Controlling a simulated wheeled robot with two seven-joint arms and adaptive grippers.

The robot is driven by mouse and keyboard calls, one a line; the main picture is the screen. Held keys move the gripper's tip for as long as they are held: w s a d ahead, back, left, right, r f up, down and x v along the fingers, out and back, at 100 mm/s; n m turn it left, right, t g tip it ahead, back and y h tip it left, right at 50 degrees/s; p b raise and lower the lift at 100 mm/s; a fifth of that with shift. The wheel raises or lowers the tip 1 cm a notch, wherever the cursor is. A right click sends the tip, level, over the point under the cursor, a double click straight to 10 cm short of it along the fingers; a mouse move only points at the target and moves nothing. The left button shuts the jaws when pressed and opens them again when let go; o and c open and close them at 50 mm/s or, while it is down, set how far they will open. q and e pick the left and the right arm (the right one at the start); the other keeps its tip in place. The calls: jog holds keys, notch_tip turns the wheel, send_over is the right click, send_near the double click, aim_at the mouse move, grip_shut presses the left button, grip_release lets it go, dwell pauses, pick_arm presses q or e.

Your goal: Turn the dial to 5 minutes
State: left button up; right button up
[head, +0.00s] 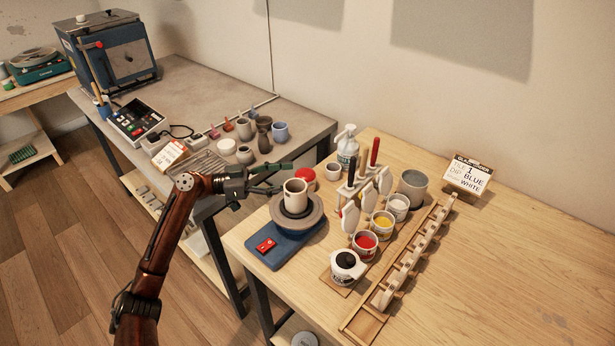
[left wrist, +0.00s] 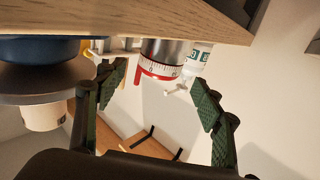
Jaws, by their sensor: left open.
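The dial is a round kitchen timer with a red part, a white numbered ring and a grey metal body. It shows in the left wrist view (left wrist: 162,68), which looks upside down. Its numbers are too small to read surely. In the head view its red top (head: 306,174) shows behind the pottery wheel, partly hidden. My left gripper (head: 283,178) is open beside the timer, to its left in the head view. In the left wrist view its dark green fingers (left wrist: 157,80) are spread with the timer beyond and between them, apart from it. My right gripper is not in view.
The blue-based wheel (head: 285,247) holds a beige cup (head: 295,195) close to my left gripper. A white pump bottle (head: 347,148), brush rack (head: 358,190) and paint pots (head: 365,243) stand to the right. A grey table (head: 215,85) with small pots adjoins.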

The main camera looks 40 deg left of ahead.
aim_at(305, 175)
pick_arm(q)
jog(key=b+x, duration=0.1)
jog(key=x, duration=0.3)
jog(key=shift+f, duration=0.15)
jog(key=shift+x, duration=0.85)
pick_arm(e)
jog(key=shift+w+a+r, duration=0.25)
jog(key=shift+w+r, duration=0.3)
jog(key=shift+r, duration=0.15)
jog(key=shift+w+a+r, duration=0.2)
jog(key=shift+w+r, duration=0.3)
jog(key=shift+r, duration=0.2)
pick_arm(q)
jog(key=shift+c, duration=0.3)
jog(key=c, duration=1.1)
jog(key=shift+c, duration=0.2)
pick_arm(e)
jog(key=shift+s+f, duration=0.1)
